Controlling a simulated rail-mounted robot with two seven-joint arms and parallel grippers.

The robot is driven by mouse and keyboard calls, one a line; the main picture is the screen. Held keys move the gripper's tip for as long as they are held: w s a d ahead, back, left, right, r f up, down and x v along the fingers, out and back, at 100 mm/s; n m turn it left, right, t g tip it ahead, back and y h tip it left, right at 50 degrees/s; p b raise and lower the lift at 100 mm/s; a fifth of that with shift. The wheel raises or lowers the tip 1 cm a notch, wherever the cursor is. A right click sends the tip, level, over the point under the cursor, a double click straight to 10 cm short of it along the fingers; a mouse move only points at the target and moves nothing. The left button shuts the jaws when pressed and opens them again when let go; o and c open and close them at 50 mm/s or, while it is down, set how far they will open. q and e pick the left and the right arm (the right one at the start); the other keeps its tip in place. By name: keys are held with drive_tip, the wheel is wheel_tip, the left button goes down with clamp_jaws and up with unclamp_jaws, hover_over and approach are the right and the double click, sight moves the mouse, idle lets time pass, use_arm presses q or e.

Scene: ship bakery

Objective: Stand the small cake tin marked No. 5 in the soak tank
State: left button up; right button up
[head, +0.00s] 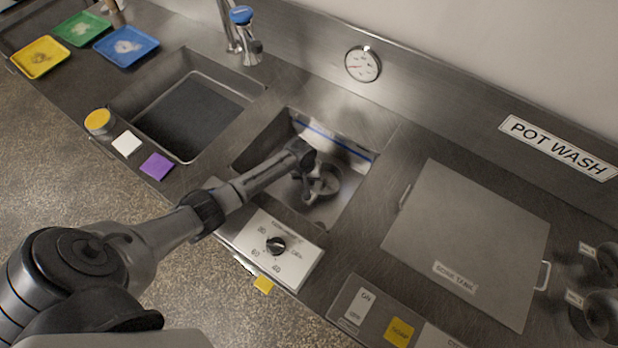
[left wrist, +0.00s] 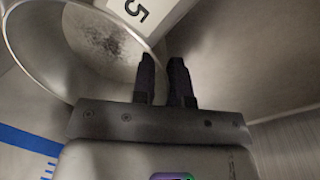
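The cake tin (left wrist: 85,50) shows in the left wrist view as a round, open grey vessel with a white label reading 5. A grey ring in the basin in the head view (head: 325,182) seems to be this tin. My left gripper (head: 308,172) reaches down into the open basin beside it. In the left wrist view its fingers (left wrist: 163,70) are a narrow gap apart at the tin's rim; I cannot tell whether they pinch the wall. A closed flat lid (head: 470,240) covers a tank on the right; its small label seems to read soak tank. My right gripper is out of view.
The open basin (head: 345,145) has a blue line on its wall and a dial panel (head: 275,248) in front. Another sink (head: 195,115) lies left. Dark round items with tags (head: 603,315) sit far right. Coloured trays (head: 125,46) stand back left.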

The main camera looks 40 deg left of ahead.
use_arm(q)
drive_tip(key=o, duration=0.3)
drive_tip(key=r+p, duration=0.1)
drive_tip(key=r, duration=0.3)
drive_tip(key=a+r+p, duration=0.1)
drive_tip(key=r, duration=0.3)
drive_tip(key=s+r+p, duration=0.1)
drive_tip(key=r, duration=0.3)
drive_tip(key=shift+a+r, duration=0.1)
drive_tip(key=shift+a, duration=0.15)
